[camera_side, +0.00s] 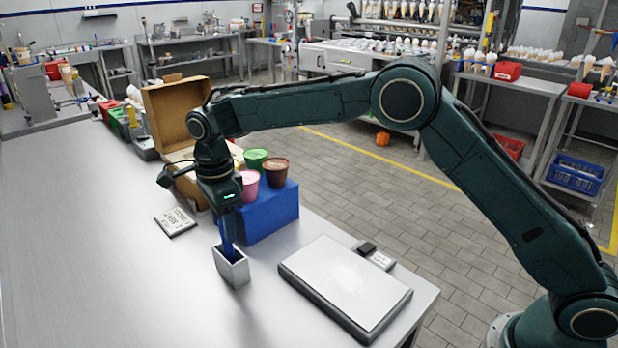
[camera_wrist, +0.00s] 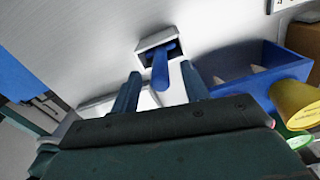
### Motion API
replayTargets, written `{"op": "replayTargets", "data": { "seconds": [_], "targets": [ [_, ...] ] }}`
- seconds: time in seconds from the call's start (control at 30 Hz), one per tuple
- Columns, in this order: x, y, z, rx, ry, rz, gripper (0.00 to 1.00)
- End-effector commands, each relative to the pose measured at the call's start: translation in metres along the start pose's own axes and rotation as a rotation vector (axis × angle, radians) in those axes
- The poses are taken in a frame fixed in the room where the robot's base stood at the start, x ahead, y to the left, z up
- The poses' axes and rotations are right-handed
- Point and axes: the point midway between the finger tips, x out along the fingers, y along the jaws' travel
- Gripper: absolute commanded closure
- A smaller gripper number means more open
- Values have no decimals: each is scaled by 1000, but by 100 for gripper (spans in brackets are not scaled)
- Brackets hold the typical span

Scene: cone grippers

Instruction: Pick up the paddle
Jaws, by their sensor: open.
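The blue paddle (camera_side: 228,239) stands upright in a small light-grey rectangular holder (camera_side: 233,269) on the metal table. In the wrist view the paddle's handle (camera_wrist: 161,72) rises out of the holder (camera_wrist: 152,42) and lies between my two fingers, with a gap on each side. My gripper (camera_side: 226,216) points down over the holder, at the height of the handle. In the wrist view my gripper (camera_wrist: 159,76) is open and holds nothing. The paddle's lower end is hidden in the holder.
A flat white-topped slab (camera_side: 345,283) lies to the right, a small sign (camera_side: 175,222) to the left. An open cardboard box (camera_side: 177,112) stands farther back. The left tabletop is clear.

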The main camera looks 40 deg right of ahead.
Motion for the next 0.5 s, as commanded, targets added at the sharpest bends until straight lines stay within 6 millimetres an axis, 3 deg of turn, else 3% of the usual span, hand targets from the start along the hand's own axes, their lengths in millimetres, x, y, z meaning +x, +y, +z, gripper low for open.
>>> {"op": "replayTargets", "data": {
  "seconds": [0.2, 0.5],
  "targets": [
    [26, 0, -1, 0, 2, 2, 55],
    [33, 0, 0, 0, 1, 0, 55]
  ]
}}
